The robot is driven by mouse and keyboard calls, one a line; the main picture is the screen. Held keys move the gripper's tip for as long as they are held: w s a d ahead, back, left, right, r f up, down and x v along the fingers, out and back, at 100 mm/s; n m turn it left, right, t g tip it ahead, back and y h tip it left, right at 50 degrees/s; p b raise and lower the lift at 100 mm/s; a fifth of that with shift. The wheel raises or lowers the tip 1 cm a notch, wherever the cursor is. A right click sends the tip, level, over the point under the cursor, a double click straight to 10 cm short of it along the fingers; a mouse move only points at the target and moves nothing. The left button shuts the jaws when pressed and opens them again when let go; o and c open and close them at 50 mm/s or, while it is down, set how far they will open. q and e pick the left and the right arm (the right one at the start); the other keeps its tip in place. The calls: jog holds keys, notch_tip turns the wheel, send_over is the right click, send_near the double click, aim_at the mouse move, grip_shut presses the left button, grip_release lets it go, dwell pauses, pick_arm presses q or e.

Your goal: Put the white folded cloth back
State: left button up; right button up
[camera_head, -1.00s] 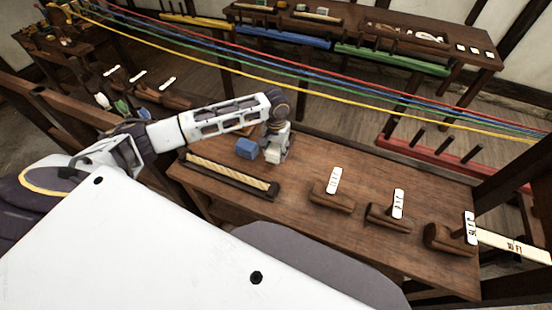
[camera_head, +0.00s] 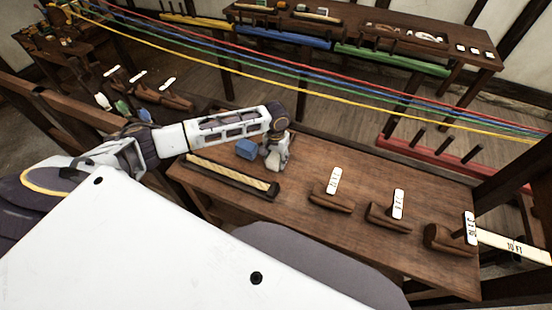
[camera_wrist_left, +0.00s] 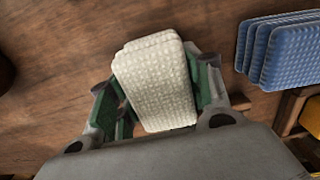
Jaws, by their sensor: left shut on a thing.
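The white folded cloth (camera_wrist_left: 155,82) shows in the left wrist view as a thick, waffle-textured stack. My left gripper (camera_wrist_left: 158,98) is shut on it, with a green-padded finger on each side. In the head view the left gripper (camera_head: 275,160) is low at the back of the wooden table (camera_head: 310,228). The cloth is hard to make out there, and I cannot tell whether it touches the table. A blue folded cloth (camera_head: 247,149) lies just left of the gripper, and it also shows in the left wrist view (camera_wrist_left: 285,48). My right gripper is out of view.
A dark tray with a pale rope length (camera_head: 232,177) lies in front of the gripper. Wooden blocks with white tags (camera_head: 330,195) stand to the right. Coloured ropes (camera_head: 330,88) stretch behind the table. The tabletop right of the gripper is partly clear.

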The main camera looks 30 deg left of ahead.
aim_at(276, 155)
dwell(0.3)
pick_arm(q)
jog(key=o, duration=1.1)
jog(key=shift+f, duration=0.1)
jog(key=shift+c, duration=0.2)
notch_tip(276, 155, up, 12)
jog(key=shift+r, duration=0.1)
dwell(0.3)
